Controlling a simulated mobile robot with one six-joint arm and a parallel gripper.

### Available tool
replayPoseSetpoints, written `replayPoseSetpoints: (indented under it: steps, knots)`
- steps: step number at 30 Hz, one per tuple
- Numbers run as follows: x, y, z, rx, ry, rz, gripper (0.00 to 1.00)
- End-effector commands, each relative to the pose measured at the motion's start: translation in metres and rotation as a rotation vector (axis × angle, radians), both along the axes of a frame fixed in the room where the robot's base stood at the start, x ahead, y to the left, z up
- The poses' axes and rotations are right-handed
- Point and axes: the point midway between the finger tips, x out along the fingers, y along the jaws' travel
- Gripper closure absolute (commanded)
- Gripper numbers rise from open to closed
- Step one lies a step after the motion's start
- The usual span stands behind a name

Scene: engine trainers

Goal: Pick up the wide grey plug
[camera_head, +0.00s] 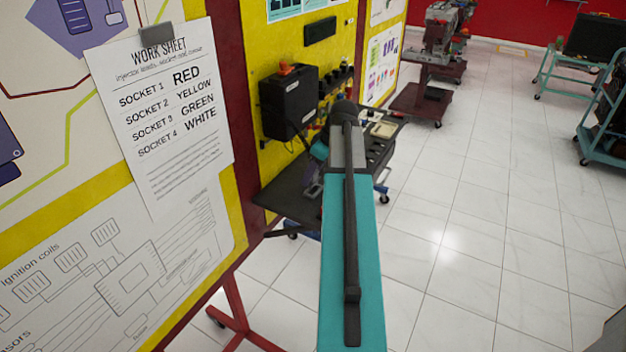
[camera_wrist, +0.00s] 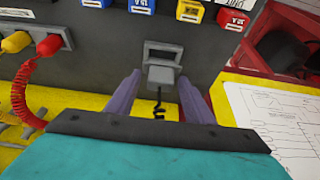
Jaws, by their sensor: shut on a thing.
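In the wrist view, the wide grey plug (camera_wrist: 161,75) is between the two purple fingers of my gripper (camera_wrist: 159,86), which is shut on it. A black coiled cable hangs below the plug. Its upper part meets a dark rectangular frame on a dark grey box (camera_wrist: 100,55); I cannot tell whether it is still seated there. In the head view, my arm hides most of the gripper and the plug.
Blue, yellow and red labelled parts (camera_wrist: 190,11) line the box's top edge. Yellow and red plugs (camera_wrist: 48,45), one with a red coiled cable, are at left. A printed sheet (camera_wrist: 275,120) lies at right. The work sheet (camera_head: 160,110) hangs left; tiled floor (camera_head: 470,220) is clear.

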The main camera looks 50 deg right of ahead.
Motion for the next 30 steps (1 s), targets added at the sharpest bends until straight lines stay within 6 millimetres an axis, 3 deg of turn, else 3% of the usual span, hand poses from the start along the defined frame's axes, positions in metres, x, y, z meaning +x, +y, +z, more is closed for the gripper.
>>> replayPoseSetpoints:
  steps: [15, 30]
  knots:
    - [0.0, -0.001, 0.059, -0.001, -0.001, -0.002, 0.75]
    - [-0.001, 0.0, 0.068, 0.0, 0.0, -0.001, 0.75]
